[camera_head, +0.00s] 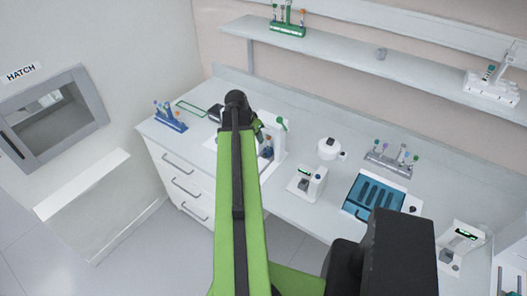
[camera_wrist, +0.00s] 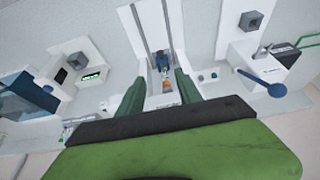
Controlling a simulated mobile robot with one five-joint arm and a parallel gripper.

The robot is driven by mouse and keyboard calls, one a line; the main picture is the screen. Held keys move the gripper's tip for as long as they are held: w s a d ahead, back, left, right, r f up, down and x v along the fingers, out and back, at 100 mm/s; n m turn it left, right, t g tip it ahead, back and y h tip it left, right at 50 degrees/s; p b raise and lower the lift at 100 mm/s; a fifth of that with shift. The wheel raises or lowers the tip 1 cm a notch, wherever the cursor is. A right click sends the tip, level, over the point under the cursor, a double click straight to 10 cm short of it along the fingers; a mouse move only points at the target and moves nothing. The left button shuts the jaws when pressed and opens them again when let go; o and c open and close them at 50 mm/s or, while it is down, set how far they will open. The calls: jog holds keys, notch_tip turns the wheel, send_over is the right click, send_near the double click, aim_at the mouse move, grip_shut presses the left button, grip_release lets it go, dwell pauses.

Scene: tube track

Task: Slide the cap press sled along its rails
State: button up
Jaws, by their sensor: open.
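In the wrist view, a white device with two grey parallel rails (camera_wrist: 143,28) lies ahead of my gripper (camera_wrist: 158,92). A small blue and grey part (camera_wrist: 162,63), which looks like the cap press sled, sits at the near end of the rails. An orange spot shows just below it. My two green fingers stand apart on either side of this near end, and I cannot tell whether they touch anything. In the head view, my gripper (camera_head: 259,130) is beside the white upright device (camera_head: 279,143), partly hidden by my arm. A blue piece (camera_head: 266,152) shows there.
A blue-knobbed lever (camera_wrist: 270,88) on a white device stands right of my gripper in the wrist view. In the head view, a blue tube rack (camera_head: 170,118) is left, a small white machine (camera_head: 306,183) and a blue tray (camera_head: 370,197) right. A shelf (camera_head: 380,62) runs above.

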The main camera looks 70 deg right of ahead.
aim_at(267, 153)
jog(key=b+x, duration=1.6)
jog(key=x, duration=0.1)
jog(key=shift+w+d+f, duration=0.1)
jog(key=shift+f, duration=0.2)
jog(key=shift+r, duration=0.1)
grip_shut()
dwell(0.5)
